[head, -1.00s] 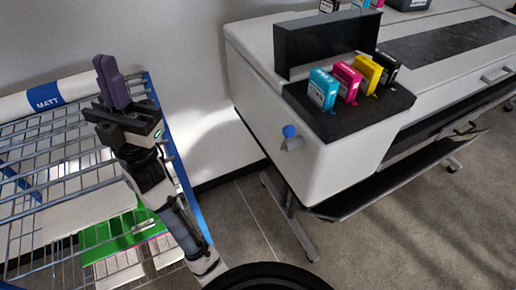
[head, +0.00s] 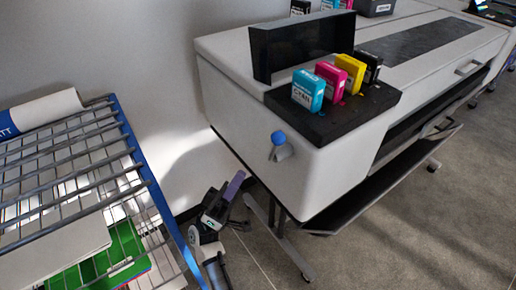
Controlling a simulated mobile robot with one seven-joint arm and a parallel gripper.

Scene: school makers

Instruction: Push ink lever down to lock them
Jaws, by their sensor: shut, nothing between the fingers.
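The large-format printer (head: 235,120) stands at the centre right with its black ink cover (head: 300,50) raised. Cyan (head: 307,91), magenta (head: 330,78), yellow (head: 347,70) and black (head: 369,66) cartridges stand in a row in the black ink bay (head: 335,121). A lever with a blue tip (head: 278,138) sticks out of the printer's left end face. My gripper (head: 236,183) is shut and empty, with purple fingers. It is low, to the left of and below the blue-tipped lever, apart from the printer. Part of it is dim against the wall.
A blue-framed wire rack (head: 150,185) with paper rolls and sheets stands at the left. A black catch tray (head: 385,185) hangs under the printer's front. The printer's legs stand on the grey floor (head: 410,240), which is open at the front right.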

